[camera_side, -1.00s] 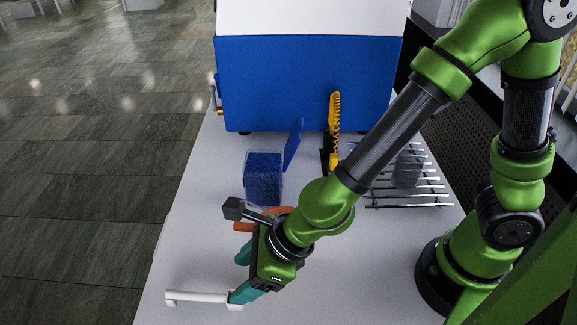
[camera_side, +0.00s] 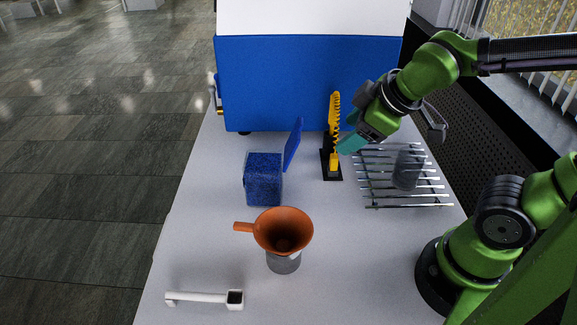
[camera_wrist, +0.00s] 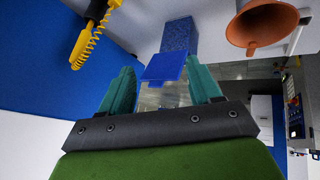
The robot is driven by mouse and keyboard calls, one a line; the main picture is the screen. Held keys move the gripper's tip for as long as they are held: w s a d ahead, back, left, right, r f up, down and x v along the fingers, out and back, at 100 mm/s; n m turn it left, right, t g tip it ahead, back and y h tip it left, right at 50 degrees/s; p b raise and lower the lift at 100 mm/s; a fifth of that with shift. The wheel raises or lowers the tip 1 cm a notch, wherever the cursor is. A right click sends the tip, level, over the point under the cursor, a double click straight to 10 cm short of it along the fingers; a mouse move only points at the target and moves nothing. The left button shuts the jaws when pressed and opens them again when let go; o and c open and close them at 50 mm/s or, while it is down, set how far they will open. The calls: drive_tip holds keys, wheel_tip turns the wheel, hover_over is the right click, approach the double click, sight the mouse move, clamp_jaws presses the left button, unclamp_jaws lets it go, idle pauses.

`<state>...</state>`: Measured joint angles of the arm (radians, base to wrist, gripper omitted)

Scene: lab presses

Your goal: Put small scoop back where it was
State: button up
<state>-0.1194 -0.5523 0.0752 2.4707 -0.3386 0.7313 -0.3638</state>
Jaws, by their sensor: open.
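The small white scoop (camera_side: 205,299) lies on the table at the front left in the side view, its dark square cup to the right. My gripper (camera_side: 345,146) is at the back right, beside the yellow coiled holder (camera_side: 335,135) and well away from the scoop. In the wrist view my gripper (camera_wrist: 163,80) has its two teal fingers spread with nothing between them.
An orange funnel (camera_side: 283,228) sits on a grey container (camera_side: 284,263). A blue-filled box (camera_side: 263,180) with its blue lid (camera_side: 293,145) raised stands behind it. A metal rack (camera_side: 430,187) holds a dark cylinder (camera_side: 406,171). A blue machine (camera_side: 300,80) closes off the back.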

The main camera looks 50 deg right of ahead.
drive_tip(key=shift+s+r+m+y, duration=0.4)
drive_tip(key=shift+s+m, duration=0.25)
drive_tip(key=shift+m, duration=0.95)
drive_tip(key=shift+s+r+m+y, duration=0.4)
drive_tip(key=shift+s+m, duration=0.2)
drive_tip(key=shift+m, duration=1)
drive_tip(key=shift+s+r+m+y, duration=0.35)
drive_tip(key=shift+s+m, duration=0.3)
drive_tip(key=shift+m, duration=0.95)
